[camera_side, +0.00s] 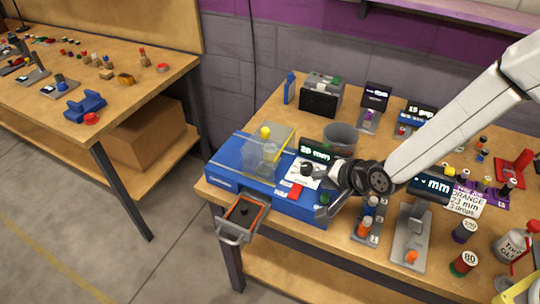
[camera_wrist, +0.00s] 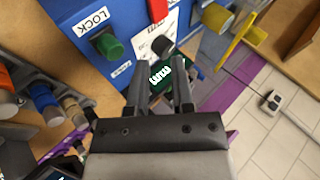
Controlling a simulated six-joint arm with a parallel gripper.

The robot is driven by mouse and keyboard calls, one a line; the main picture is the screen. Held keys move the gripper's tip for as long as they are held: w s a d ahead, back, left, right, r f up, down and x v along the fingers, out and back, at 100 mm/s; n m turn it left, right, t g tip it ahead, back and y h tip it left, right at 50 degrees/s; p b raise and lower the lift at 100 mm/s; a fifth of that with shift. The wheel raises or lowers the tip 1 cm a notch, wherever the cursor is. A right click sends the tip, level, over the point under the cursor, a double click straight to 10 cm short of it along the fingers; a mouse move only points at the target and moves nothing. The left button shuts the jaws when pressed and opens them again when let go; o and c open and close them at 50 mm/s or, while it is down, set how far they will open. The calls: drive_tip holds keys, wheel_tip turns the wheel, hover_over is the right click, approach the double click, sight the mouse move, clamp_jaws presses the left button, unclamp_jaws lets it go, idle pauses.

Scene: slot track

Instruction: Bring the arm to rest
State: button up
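My gripper (camera_wrist: 158,68) is open and nothing shows between its fingers in the wrist view. In the side view my gripper (camera_side: 328,192) hangs at the right end of the blue machine (camera_side: 228,163), over its panel. The wrist view shows a green knob (camera_wrist: 108,44) beside the word LOCK, left of my fingers. A black knob (camera_wrist: 162,45) on a white plate and a red block (camera_wrist: 165,14) lie beyond the fingertips. I cannot tell whether the fingers touch the machine.
A drawer (camera_side: 231,231) stands out from the machine's front with a dark piece inside. A clear cover (camera_side: 262,158) stands on the machine. A grey bin (camera_side: 341,138) is behind. Bottles (camera_side: 464,262) and stands crowd the bench to the right. Open floor lies left.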

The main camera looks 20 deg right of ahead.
drive_tip(key=s+d+r+n+g, duration=0.1)
drive_tip(key=d, duration=0.2)
drive_tip(key=s+d+r+n+h, duration=0.1)
drive_tip(key=d+n, duration=0.1)
drive_tip(key=d, duration=0.2)
drive_tip(key=s+d+r+n+g, duration=0.1)
drive_tip(key=d, duration=0.3)
drive_tip(key=shift+s+d+r+n+g+h, duration=0.25)
drive_tip(key=shift+s+n+g+h, duration=0.05)
drive_tip(key=shift+s, duration=0.05)
drive_tip(key=s+d+r+n+g+h, duration=0.1)
drive_tip(key=s+d+r+n+g, duration=0.1)
drive_tip(key=s+d, duration=0.7)
drive_tip(key=d+n+g, duration=0.1)
drive_tip(key=n, duration=0.1)
drive_tip(key=shift+r+n, duration=0.15)
drive_tip(key=shift+n, duration=0.25)
